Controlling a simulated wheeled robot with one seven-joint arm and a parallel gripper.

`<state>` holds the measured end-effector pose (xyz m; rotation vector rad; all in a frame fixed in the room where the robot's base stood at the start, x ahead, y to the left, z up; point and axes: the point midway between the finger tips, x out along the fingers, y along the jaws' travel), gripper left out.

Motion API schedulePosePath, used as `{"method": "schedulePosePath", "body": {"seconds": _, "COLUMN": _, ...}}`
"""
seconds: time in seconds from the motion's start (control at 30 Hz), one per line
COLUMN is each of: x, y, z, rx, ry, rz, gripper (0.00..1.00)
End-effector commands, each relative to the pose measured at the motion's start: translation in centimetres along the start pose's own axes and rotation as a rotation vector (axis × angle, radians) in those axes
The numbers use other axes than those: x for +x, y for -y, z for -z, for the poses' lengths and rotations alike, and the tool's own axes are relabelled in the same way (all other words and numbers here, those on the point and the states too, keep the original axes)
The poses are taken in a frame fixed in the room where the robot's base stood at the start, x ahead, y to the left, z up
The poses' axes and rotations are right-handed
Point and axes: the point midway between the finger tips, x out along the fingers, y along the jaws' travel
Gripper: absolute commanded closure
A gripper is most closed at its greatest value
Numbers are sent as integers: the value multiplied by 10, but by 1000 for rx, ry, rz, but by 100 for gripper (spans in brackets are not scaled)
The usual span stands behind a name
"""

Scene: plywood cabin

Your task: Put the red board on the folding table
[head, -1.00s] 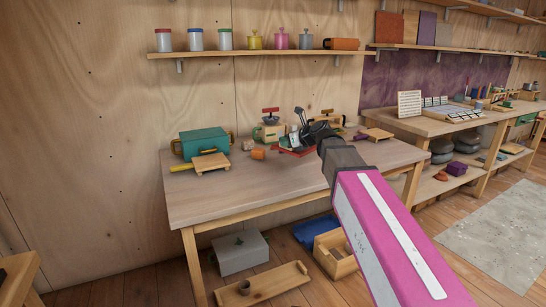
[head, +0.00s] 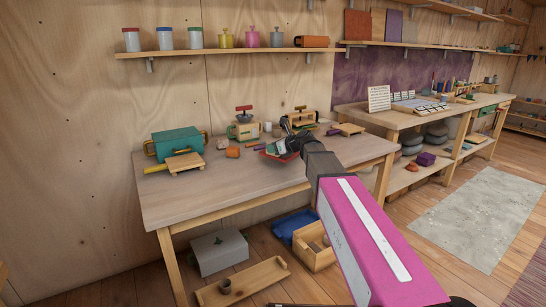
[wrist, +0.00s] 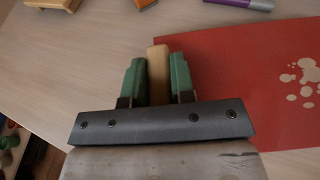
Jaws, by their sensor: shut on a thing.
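A flat red board (wrist: 262,82) with cream blotches shows in the wrist view, to the right of and partly behind my gripper's fingers, over the pale table top. In the head view the red board (head: 268,153) is a small red patch, mostly hidden by my gripper. My gripper (wrist: 158,78) has green fingers, shut on a narrow tan wooden piece (wrist: 158,64). I cannot tell whether this piece belongs to the board, or whether the board touches the table. In the head view my gripper (head: 285,147) is low over the table's back right part. No table is clearly a folding one.
The wooden table (head: 190,205) carries a teal box (head: 178,142), a small wooden stand (head: 186,163) and several tools at the back. A grey box (head: 220,252), a wooden crate (head: 318,250) and a tray (head: 243,284) lie below. The table's front left is clear.

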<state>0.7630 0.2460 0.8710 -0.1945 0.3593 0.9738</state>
Motion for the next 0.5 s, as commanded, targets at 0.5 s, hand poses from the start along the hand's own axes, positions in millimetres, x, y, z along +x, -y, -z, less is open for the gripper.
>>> {"method": "schedulePosePath", "body": {"seconds": 0.5, "x": 14, "y": -1, "z": 34, "rx": -1, "ry": 1, "rz": 0, "gripper": 100}}
